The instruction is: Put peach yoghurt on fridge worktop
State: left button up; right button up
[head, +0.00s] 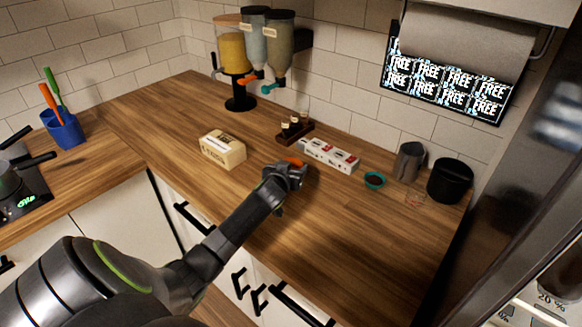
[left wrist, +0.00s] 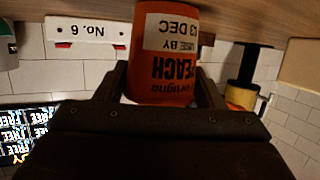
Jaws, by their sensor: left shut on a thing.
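The peach yoghurt is an orange pot (left wrist: 165,60) with a white date label, upside down in the left wrist view. My left gripper (head: 288,172) is shut on it, with a finger on each side of the pot. In the head view only a small orange part of the pot (head: 296,162) shows past the gripper; the rest is hidden. The gripper is over the wooden worktop (head: 340,222), near its middle. I cannot tell whether the pot touches the wood. My right gripper is not in view.
A cream butter box (head: 222,150) stands left of the gripper. Dispensers (head: 240,62) stand at the back. The front right worktop is clear.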

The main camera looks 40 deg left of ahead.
pick_arm(q)
jog(key=shift+f, duration=0.1)
jog(key=o, duration=1)
jog(key=shift+o, duration=0.2)
jog(key=shift+s, duration=0.1)
jog(key=b+v, duration=0.1)
jog(key=v, duration=1.1)
